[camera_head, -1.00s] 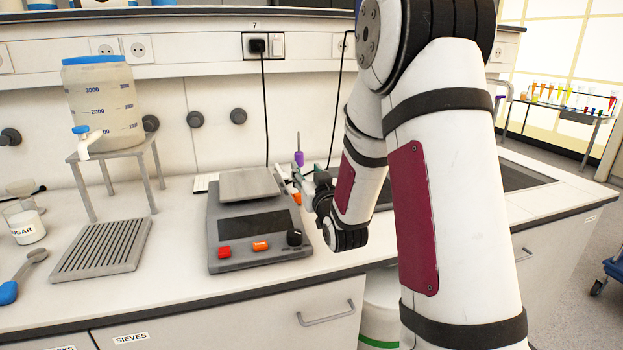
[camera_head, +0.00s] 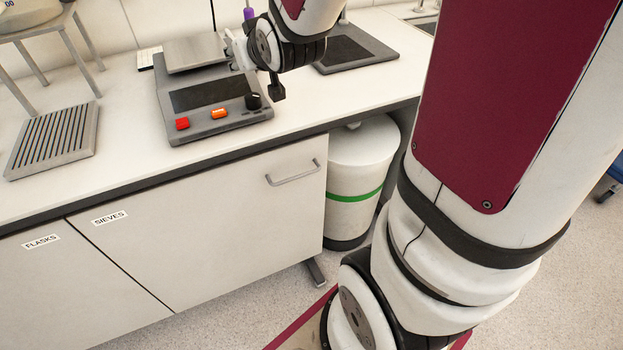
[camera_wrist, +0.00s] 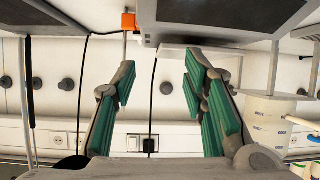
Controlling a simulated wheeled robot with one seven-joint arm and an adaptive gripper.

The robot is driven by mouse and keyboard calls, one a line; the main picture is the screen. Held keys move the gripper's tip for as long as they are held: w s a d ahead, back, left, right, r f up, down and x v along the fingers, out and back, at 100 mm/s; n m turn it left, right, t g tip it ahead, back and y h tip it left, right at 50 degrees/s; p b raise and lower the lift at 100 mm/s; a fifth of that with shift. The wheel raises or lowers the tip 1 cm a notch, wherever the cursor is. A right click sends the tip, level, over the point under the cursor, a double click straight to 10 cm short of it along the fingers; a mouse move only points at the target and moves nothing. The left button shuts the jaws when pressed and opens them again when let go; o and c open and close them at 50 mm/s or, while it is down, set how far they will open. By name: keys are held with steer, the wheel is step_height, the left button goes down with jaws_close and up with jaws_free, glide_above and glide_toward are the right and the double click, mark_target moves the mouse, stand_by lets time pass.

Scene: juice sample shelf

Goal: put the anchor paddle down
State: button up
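I cannot pick out an anchor paddle for certain in any view. A small purple piece (camera_head: 249,14) shows just behind my gripper (camera_head: 234,50) in the head view. In the wrist view, an orange block (camera_wrist: 128,20) with a thin rod sits beyond the left finger, and that finger hides part of the rod. My gripper (camera_wrist: 160,80), with green pads, is open, and nothing shows between its fingers. It is beside the right edge of the grey scale-like device (camera_head: 213,97), above the counter. My wrist hides part of this area in the head view.
A dark flat plate (camera_head: 350,52) lies right of the device. A slatted grey tray (camera_head: 50,140) and a metal stand (camera_head: 35,30) are at left. The counter's front strip (camera_head: 120,160) is clear. A white bin (camera_head: 360,165) stands below, beside the cabinet (camera_head: 220,215).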

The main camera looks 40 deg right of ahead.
steer(key=s+a+g+y, duration=0.1)
steer(key=s+a+g, duration=0.2)
steer(key=s, duration=0.8)
steer(key=s+a+n+g+y, duration=0.1)
steer(key=s+a+g, duration=0.3)
steer(key=s, duration=0.7)
steer(key=s+a+n+g, duration=0.1)
steer(key=s+a+g, duration=0.2)
steer(key=s, duration=0.8)
steer(key=shift+a+f+y, duration=0.3)
steer(key=shift+a+y, duration=0.1)
steer(key=shift+a, duration=0.75)
step_height(320, 180, up, 12)
steer(key=t+p, duration=0.2)
steer(key=p, duration=0.8)
steer(key=shift+d+p, duration=0.2)
steer(key=shift+p, duration=0.15)
